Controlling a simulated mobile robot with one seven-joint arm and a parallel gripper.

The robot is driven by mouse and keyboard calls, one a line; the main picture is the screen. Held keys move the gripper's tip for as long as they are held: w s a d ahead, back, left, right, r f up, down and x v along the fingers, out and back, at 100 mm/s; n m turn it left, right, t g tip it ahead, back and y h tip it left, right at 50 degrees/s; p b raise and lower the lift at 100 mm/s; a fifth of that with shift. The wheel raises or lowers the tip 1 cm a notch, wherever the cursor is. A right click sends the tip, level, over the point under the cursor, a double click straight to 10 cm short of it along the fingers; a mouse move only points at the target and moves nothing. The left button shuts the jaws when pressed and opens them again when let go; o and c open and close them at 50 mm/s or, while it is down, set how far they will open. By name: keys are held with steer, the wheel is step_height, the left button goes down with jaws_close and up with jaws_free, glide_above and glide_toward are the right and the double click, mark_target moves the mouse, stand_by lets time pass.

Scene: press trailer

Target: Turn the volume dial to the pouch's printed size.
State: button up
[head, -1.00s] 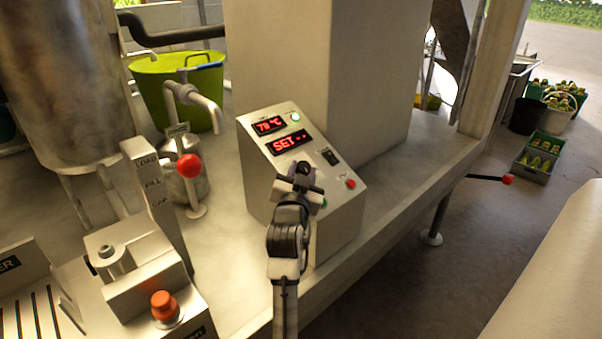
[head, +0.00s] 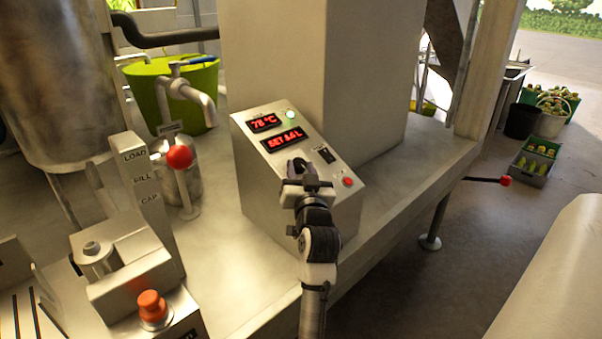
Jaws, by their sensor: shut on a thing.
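The control box (head: 262,182) stands on the metal bench with a sloped front panel. Its upper red display (head: 264,123) reads 78 °C. The lower display (head: 286,139) reads SET, then digits too blurred to read surely, then L. My gripper (head: 301,170) is at the middle of the panel, shut on the dark volume dial (head: 298,163). The gripper hides most of the dial and any marks around it. I see no pouch or printed size in the head view.
A black switch (head: 326,155) and a red button (head: 347,181) sit right of the dial, close to my gripper. A red-knobbed lever (head: 179,157) and an orange button (head: 152,305) are to the left.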

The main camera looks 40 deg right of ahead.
steer(key=o, duration=1)
steer(key=b+v, duration=0.2)
steer(key=v, duration=1.1)
steer(key=shift+s+a+f+b, duration=0.1)
steer(key=shift+s+a+b, duration=0.1)
steer(key=shift+s+b, duration=0.15)
